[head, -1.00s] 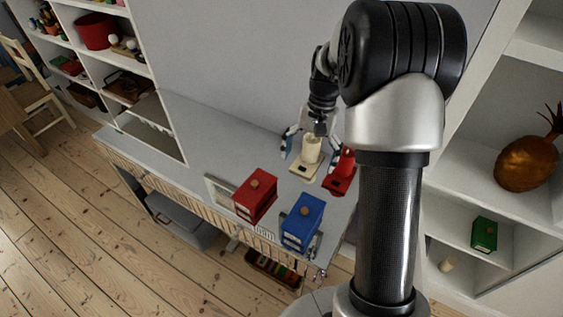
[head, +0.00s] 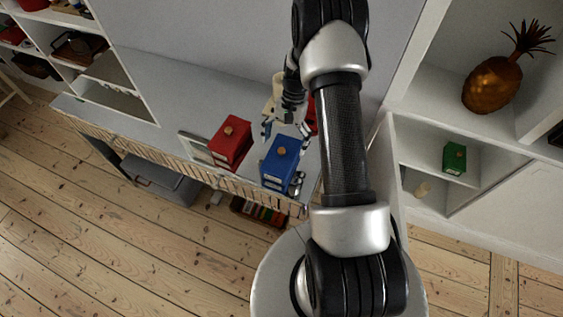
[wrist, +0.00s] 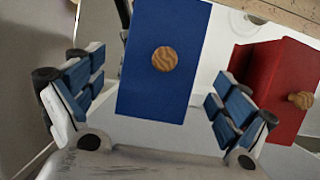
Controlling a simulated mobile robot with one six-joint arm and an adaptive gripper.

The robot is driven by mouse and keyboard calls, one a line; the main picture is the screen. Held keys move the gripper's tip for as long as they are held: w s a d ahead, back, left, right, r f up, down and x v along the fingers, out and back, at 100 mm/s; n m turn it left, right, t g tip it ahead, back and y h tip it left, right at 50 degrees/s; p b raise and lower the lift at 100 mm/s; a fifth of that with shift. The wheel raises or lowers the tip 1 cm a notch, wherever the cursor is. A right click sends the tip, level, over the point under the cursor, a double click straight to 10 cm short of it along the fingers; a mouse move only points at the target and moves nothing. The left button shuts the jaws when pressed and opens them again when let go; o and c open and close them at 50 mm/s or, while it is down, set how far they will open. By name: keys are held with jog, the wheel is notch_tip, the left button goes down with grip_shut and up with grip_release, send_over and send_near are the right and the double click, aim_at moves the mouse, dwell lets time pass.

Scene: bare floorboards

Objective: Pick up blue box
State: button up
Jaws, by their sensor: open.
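The blue box (head: 278,165) stands near the front edge of the grey counter, with a round wooden knob on its top. In the wrist view the blue box (wrist: 150,90) lies ahead, between the two fingers. My gripper (head: 287,128) is just behind and above the box in the head view. In the wrist view my gripper (wrist: 160,95) is open, with a blue-padded finger on each side and gaps between them and the box. My arm hides part of the counter behind it.
A red box (head: 230,142) with a wooden knob stands left of the blue box; it also shows beyond the right finger in the wrist view (wrist: 270,85). A cream object (head: 279,86) and another red item (head: 311,115) are behind. A small green box (head: 454,158) sits on the right shelf.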

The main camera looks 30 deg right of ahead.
aim_at(282, 157)
jog(key=shift+b+x, duration=0.75)
jog(key=shift+x, duration=2.35)
jog(key=c, duration=1.4)
jog(key=shift+r, duration=0.2)
jog(key=shift+c, duration=0.2)
